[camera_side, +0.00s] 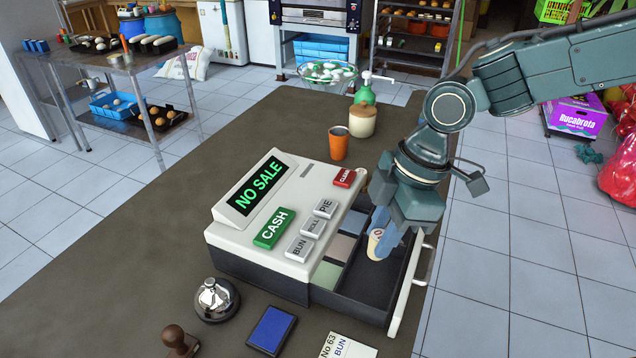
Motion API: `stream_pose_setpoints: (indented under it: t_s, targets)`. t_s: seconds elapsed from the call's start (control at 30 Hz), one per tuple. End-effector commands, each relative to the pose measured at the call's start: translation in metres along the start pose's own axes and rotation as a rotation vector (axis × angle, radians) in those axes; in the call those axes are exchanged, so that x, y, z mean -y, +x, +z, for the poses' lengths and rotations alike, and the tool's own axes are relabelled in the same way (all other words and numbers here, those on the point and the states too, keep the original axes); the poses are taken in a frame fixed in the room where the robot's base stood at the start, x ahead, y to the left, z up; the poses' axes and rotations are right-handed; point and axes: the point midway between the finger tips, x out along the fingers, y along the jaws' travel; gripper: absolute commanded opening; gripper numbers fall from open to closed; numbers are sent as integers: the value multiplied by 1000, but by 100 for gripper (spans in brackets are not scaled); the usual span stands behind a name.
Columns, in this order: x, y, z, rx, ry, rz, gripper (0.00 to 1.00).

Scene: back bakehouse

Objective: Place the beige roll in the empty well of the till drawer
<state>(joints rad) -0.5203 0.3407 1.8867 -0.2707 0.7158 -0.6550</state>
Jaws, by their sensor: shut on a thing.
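The till (283,200) stands on the dark counter with its drawer (405,283) pulled out to the right. Several coloured compartments, grey-blue, pinkish and green, lie along the till side of the drawer. A dark empty well (362,283) lies beside them, nearer the drawer front. My gripper (387,242) points down into the drawer area and is shut on the beige roll (375,247). The roll is upright or nearly so, with a dark mark on its top, partly hidden by a finger. I cannot tell whether it touches the drawer floor.
An orange cup (338,143) and a lidded jar (362,121) stand behind the till. A bell (214,299), a blue pad (271,330), a stamp (180,341) and a printed card (347,346) lie in front. The pale drawer front (408,285) rises close to my gripper.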

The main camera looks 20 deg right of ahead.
Motion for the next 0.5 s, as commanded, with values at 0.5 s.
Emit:
stream_pose_setpoints:
  t_s: [0.5]
  targets:
    - [0, 30, 8, -1, -1, 0, 0]
